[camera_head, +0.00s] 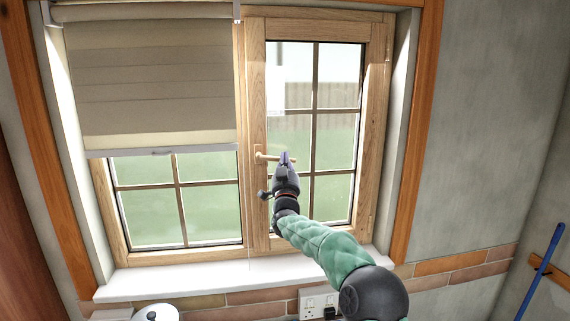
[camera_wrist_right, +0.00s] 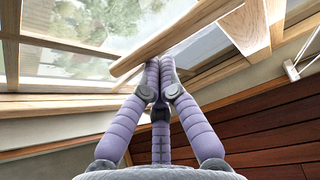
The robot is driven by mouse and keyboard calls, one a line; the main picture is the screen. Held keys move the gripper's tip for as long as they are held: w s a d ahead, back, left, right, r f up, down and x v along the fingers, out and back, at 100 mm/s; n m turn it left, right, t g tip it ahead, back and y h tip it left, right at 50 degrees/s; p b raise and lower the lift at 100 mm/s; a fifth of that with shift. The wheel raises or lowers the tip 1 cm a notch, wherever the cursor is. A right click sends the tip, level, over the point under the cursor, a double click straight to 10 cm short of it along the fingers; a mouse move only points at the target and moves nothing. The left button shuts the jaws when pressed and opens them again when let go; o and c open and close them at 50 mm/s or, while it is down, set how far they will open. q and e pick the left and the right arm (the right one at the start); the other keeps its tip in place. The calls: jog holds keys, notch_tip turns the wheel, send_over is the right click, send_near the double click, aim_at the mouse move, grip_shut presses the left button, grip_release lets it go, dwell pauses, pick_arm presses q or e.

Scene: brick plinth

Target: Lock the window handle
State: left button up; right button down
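The window handle (camera_head: 266,157) is a pale, wood-coloured lever on the left stile of the right-hand window sash (camera_head: 258,110). It lies about horizontal, pointing right. In the right wrist view, the handle (camera_wrist_right: 195,35) runs as a slanted bar just beyond the fingertips. My right gripper (camera_head: 285,158) is at the handle's free end and hides part of it. In the right wrist view, the purple fingers of my right gripper (camera_wrist_right: 160,62) are drawn together, tips almost touching. No part of the handle shows between them; whether they touch it cannot be told. My left gripper is not in view.
A beige blind (camera_head: 150,85) covers the upper left window. The white sill (camera_head: 190,276) lies below, with a white lidded pot (camera_head: 155,313) and a wall socket (camera_head: 318,302) under it. A blue pole (camera_head: 543,270) leans at the far right. The wall right of the window is bare.

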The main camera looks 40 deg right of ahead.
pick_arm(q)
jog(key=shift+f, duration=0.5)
pick_arm(e)
jog(key=w+a+f+m+g, duration=0.1)
jog(key=a+f+m+g, duration=0.1)
jog(key=m, duration=0.4)
jog(key=w+a+f+m+g, duration=0.1)
jog(key=f+m+g, duration=0.2)
jog(key=m, duration=0.3)
jog(key=w+a+f+m+g+h, duration=0.1)
jog(key=a+f+m+g, duration=0.1)
jog(key=m+g, duration=0.2)
jog(key=shift+a+f+m, duration=0.25)
jog(key=shift+a+m, duration=0.05)
jog(key=shift+m, duration=0.7)
jog(key=shift+w+a, duration=0.1)
